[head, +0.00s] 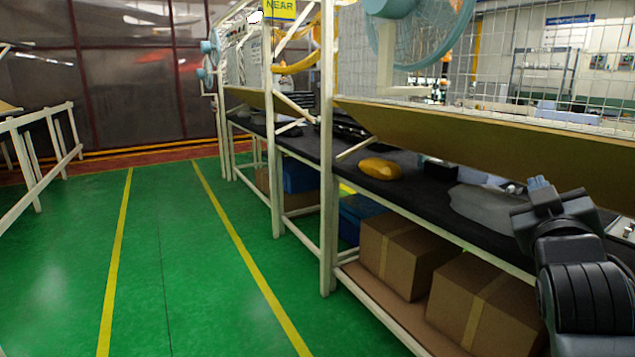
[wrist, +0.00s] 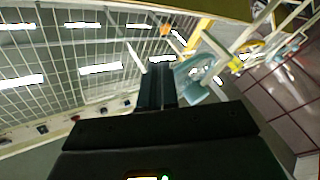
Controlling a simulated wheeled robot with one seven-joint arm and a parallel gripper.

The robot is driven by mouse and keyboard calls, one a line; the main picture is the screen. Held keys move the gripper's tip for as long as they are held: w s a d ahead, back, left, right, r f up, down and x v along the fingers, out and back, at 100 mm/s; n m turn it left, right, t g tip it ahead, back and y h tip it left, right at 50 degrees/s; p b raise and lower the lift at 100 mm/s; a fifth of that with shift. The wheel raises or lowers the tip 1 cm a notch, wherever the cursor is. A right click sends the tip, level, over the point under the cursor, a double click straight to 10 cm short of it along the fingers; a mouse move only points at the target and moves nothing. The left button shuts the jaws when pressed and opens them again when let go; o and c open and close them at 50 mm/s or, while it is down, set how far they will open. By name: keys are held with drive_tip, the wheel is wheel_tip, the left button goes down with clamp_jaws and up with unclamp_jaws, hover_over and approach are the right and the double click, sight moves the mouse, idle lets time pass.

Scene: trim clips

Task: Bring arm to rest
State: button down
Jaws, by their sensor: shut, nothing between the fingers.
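My arm is at the right edge of the head view, dark grey and raised in front of the bench. No trim clip can be made out in either view.
A dark bench top (head: 412,184) holds a yellow object (head: 380,168) and a grey one (head: 480,204). A slanted brown panel (head: 500,140) hangs above it. Cardboard boxes (head: 400,255) sit on the lower shelf. A white post (head: 327,150) stands mid-view. The green floor (head: 180,270) at left is clear.

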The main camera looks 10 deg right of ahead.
drive_tip(key=s+a+f+n+y, duration=0.1)
drive_tip(key=s+a+f+y, duration=0.1)
drive_tip(key=s+a+f, duration=0.35)
drive_tip(key=s+a+f+n+y, duration=0.1)
drive_tip(key=s+a+f+y, duration=0.15)
drive_tip(key=s+f, duration=0.55)
drive_tip(key=s+a+f+n+y, duration=0.1)
drive_tip(key=s+a+f+y, duration=0.3)
drive_tip(key=f, duration=0.4)
drive_tip(key=s+a+m+g+y, duration=0.1)
drive_tip(key=s+a, duration=0.2)
drive_tip(key=s, duration=1)
drive_tip(key=s+a+f+m+g+y, duration=0.1)
drive_tip(key=s+a+m, duration=0.1)
drive_tip(key=s, duration=1)
drive_tip(key=shift+s+a+f+g, duration=0.25)
drive_tip(key=shift+s+a+g, duration=0.1)
drive_tip(key=shift+a, duration=0.35)
